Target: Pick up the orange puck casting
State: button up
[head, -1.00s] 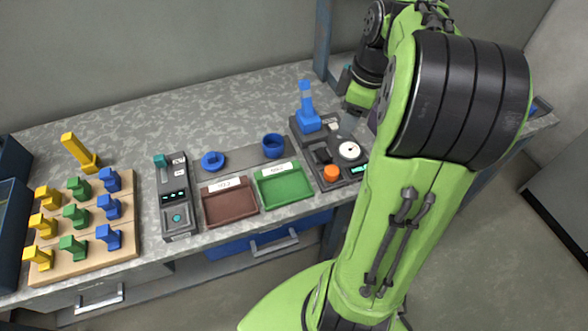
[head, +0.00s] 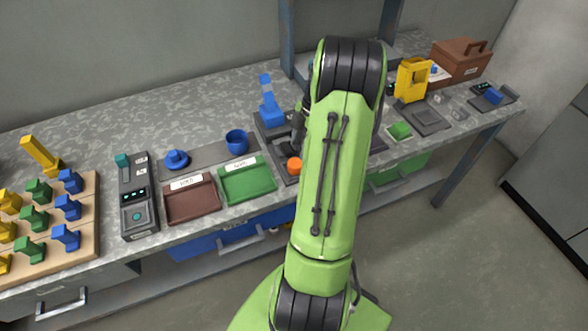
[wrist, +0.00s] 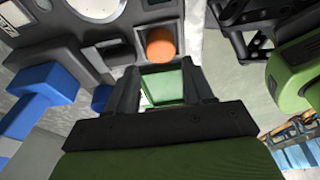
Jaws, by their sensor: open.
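In the wrist view the orange puck (wrist: 160,45) shows beyond the fingertips, near the upper middle. My gripper (wrist: 162,78) is open, with its two dark fingers apart and nothing held between them. The puck appears roughly in line with the gap, apart from the fingers. In the head view my gripper is mostly hidden behind my arm.
A blue upright tool (head: 270,108) stands on the station behind the puck. A green tray (head: 246,184) and a brown tray (head: 190,200) lie to its left, with a blue cup (head: 237,142) behind. A yellow fixture (head: 411,80) stands to the right.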

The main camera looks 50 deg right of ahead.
aim_at(295, 162)
jog(key=b+x, duration=0.1)
jog(key=x, duration=0.5)
jog(key=shift+f, duration=0.1)
jog(key=c, duration=0.8)
jog(key=shift+o, duration=0.2)
notch_tip(295, 162, up, 10)
jog(key=p, duration=0.2)
